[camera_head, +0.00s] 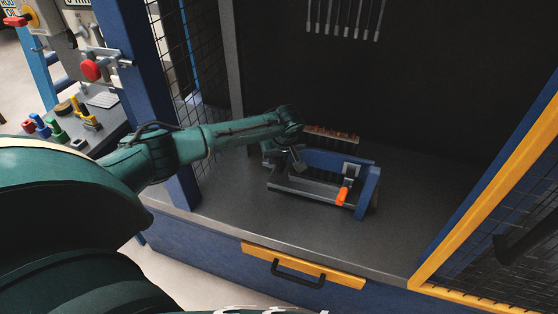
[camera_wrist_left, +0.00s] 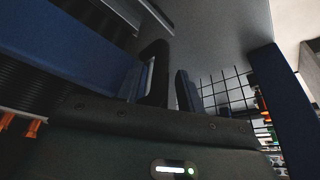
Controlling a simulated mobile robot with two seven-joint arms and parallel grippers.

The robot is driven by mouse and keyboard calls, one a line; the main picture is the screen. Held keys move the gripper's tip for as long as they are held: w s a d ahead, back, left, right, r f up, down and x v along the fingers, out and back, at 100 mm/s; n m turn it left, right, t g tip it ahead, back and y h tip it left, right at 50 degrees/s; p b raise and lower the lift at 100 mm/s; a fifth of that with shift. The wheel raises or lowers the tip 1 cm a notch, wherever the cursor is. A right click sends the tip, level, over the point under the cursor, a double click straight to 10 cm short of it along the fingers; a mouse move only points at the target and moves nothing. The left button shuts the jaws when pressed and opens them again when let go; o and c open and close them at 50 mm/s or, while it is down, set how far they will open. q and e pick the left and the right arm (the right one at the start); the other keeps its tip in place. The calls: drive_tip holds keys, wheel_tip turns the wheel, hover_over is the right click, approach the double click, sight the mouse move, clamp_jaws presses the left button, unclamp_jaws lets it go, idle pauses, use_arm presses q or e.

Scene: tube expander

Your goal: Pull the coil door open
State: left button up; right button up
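My left arm reaches into a dark machine enclosure. My left gripper (camera_head: 297,160) is beside the left end of a blue-framed fixture (camera_head: 335,160) on the grey floor of the enclosure. In the left wrist view my two dark fingers (camera_wrist_left: 172,85) stand apart with a gap between them and nothing clearly held. A blue bar (camera_wrist_left: 75,55) lies close to the left finger; I cannot tell whether they touch. A yellow-framed mesh door (camera_head: 490,190) with a dark handle (camera_head: 520,238) stands at the right; I cannot tell whether it is the coil door. My right gripper is out of view.
The fixture carries an orange-handled clamp (camera_head: 342,196). A yellow strip with a black handle (camera_head: 298,275) is on the front panel. Several thin tubes (camera_head: 343,18) hang at the back. The floor in front is clear.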

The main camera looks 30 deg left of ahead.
use_arm(q)
drive_tip(key=shift+x, duration=1.45)
drive_tip(key=shift+w, duration=0.1)
clamp_jaws()
